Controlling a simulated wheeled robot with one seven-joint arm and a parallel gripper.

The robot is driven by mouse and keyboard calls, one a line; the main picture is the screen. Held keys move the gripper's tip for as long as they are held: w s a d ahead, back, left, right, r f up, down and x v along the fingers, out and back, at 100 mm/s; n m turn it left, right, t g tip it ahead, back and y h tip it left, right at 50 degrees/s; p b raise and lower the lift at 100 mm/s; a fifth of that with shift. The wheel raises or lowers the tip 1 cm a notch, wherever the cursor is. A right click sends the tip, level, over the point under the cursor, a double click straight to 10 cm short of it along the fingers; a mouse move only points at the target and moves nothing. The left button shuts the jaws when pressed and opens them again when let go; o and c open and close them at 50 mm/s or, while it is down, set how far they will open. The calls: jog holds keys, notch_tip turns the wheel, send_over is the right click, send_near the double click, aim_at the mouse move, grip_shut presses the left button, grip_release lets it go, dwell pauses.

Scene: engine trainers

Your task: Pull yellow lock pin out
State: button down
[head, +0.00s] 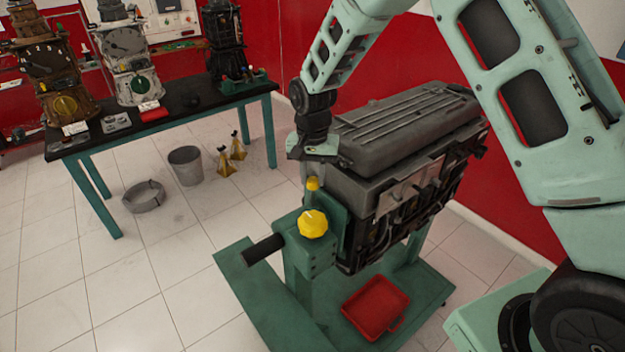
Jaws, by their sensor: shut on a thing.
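The yellow lock pin (312,184) stands upright at the top of the green engine stand's head (311,255). My gripper (313,168) comes down from above and is shut on the pin's top; the fingertips are small and partly hidden here. Part of the pin shows just below the gripper. I cannot tell how deep the pin sits in the stand. A larger yellow faceted knob (313,224) sits below it on the front of the stand head.
A grey engine (410,135) is mounted on the stand, close to the right of my gripper. A black handle (262,250) sticks out left. A red tray (375,306) lies on the stand's base. A dark-topped table (180,108), a bucket (186,167) and yellow jack stands (232,155) are behind.

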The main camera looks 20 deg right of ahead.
aim_at(313, 179)
jog(key=shift+w+r, duration=0.1)
jog(key=shift+r, duration=0.15)
jog(key=c, duration=1.1)
grip_release()
notch_tip(313, 179, up, 17)
jog(key=b, duration=0.5)
jog(key=shift+r+b, duration=0.15)
jog(key=shift+b, duration=0.25)
